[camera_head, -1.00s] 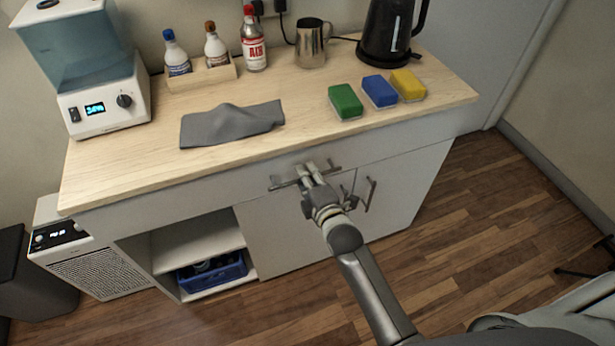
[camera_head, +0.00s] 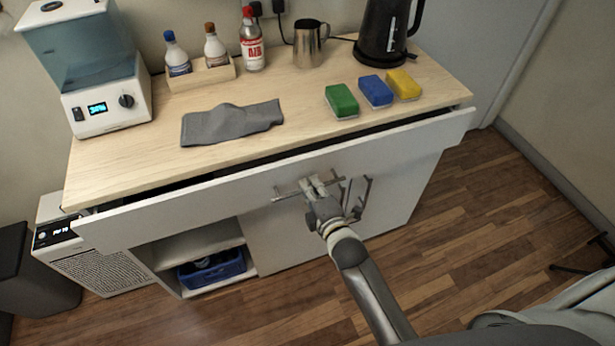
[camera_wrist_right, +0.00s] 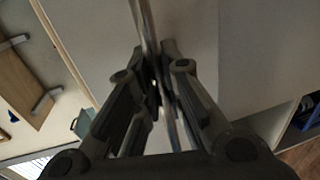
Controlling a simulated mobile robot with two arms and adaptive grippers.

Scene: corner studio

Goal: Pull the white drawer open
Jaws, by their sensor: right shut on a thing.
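The white drawer (camera_head: 220,200) runs along the front of the cabinet under the wooden top. It stands partly out, with a dark gap between its front and the top's edge. Its metal bar handle (camera_head: 288,195) is near the middle of the front. My right gripper (camera_head: 313,185) is shut on the handle. In the right wrist view the fingers (camera_wrist_right: 157,75) close around the thin handle bar (camera_wrist_right: 146,25), with the pale drawer front beyond. My left gripper is not in view.
On the wooden top (camera_head: 250,165) are a grey cloth (camera_head: 232,122), green (camera_head: 341,101), blue (camera_head: 375,91) and yellow (camera_head: 404,84) sponges, bottles, a metal jug (camera_head: 308,44) and a black kettle (camera_head: 386,30). Cabinet door handles (camera_head: 366,191) sit just below.

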